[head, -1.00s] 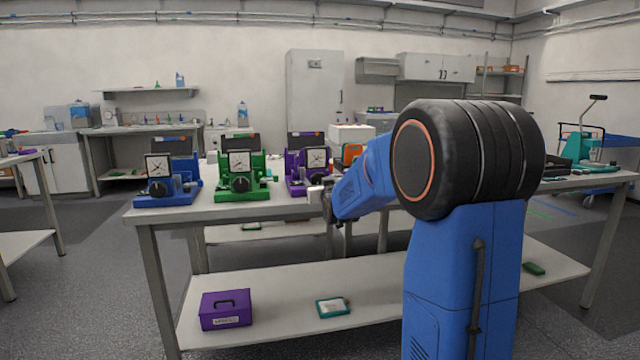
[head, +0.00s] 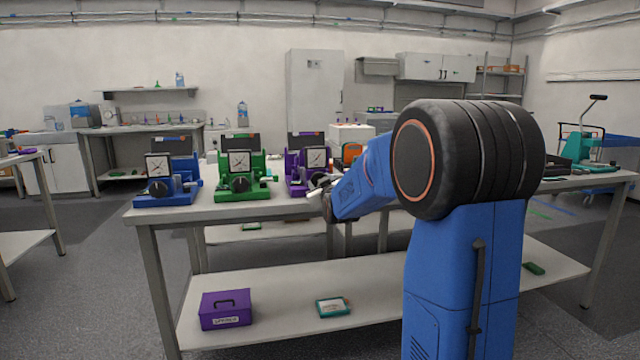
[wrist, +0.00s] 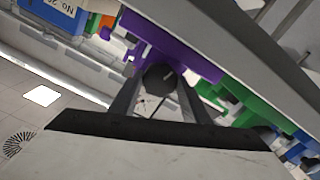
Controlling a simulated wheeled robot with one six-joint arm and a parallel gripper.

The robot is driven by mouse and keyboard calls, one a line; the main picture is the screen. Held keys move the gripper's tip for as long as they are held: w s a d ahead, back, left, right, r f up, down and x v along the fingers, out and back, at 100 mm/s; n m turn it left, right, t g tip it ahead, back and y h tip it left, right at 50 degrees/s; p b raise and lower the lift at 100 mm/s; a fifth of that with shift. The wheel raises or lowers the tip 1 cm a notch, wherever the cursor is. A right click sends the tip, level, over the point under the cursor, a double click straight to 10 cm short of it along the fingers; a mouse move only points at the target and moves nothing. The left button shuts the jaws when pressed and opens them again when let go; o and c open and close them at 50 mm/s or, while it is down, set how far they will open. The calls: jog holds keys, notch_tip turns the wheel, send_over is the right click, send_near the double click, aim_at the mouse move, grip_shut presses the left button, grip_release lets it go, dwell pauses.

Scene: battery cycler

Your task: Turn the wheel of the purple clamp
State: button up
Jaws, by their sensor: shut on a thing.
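The purple clamp (head: 294,178) stands third in the row on the table, with a square white dial on its front. It shows upside down and slanted in the wrist view (wrist: 180,50). Its dark round wheel (wrist: 158,77) lies between the two fingers of my gripper (wrist: 157,88), which is shut on it. In the head view my gripper (head: 317,188) is small at the clamp's front, and my arm and the gripper hide the wheel there.
A green clamp (head: 241,190) and a blue clamp (head: 165,190) of the same build stand to the left on the table (head: 222,212). An orange device (head: 351,152) stands behind my arm. A purple box (head: 226,311) sits on the lower shelf.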

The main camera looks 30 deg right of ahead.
jog(key=n, duration=0.5)
jog(key=shift+n, duration=2.4)
jog(key=o, duration=1)
jog(key=shift+o, duration=0.2)
jog(key=v, duration=1.7)
jog(key=shift+s, duration=0.25)
jog(key=shift+a, duration=0.1)
